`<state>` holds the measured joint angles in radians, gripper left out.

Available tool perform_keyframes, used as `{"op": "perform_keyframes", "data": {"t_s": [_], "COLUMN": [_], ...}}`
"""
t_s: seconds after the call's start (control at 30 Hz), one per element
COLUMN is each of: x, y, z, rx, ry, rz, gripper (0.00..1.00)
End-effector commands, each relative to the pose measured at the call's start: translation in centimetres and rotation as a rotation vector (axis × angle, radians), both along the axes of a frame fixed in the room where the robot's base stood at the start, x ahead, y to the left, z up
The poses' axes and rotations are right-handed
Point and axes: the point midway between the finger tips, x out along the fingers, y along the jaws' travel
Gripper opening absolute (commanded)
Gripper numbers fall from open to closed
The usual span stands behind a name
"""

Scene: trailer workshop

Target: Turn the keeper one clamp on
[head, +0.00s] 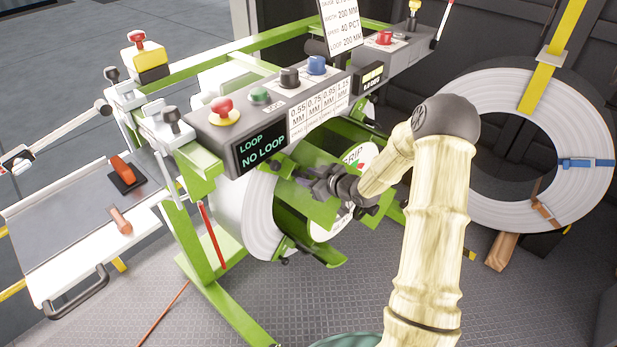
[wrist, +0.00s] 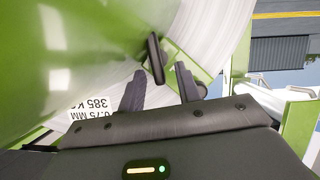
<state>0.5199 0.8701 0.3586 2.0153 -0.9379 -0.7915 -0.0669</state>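My gripper (wrist: 160,86) is open, its two dark fingers apart in the wrist view. A black clamp handle (wrist: 155,58) stands just beyond the fingertips, roughly in line with the gap between them. It sits by a green keeper plate (wrist: 186,68) against the pale coil face (wrist: 208,35). I cannot tell whether a finger touches the handle. In the head view my gripper (head: 300,172) is at the green decoiler, below the control box. The coil (head: 245,222) is behind green keeper arms, and my arm hides part of that side.
The control box (head: 262,140) reads "NO LOOP" and carries several knobs and a red button. A large strapped coil (head: 478,105) stands at the right. A feed table (head: 85,222) is at the left. Green frame bars crowd my gripper; the front floor (head: 480,310) is mostly clear.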

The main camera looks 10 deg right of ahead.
Motion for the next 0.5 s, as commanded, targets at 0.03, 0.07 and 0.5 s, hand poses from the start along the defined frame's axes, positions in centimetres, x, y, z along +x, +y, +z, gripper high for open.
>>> {"op": "perform_keyframes", "data": {"t_s": [0.03, 0.07, 0.5], "x": [-0.1, -0.2, -5.6], "y": [-0.1, -0.2, -3.8], "z": [0.1, 0.1, 2.9], "rx": [0.0, 0.0, -0.002], "ry": [0.0, 0.0, -0.001], "rz": [-0.001, -0.001, -0.003], "gripper": [0.34, 0.34, 0.34]}}
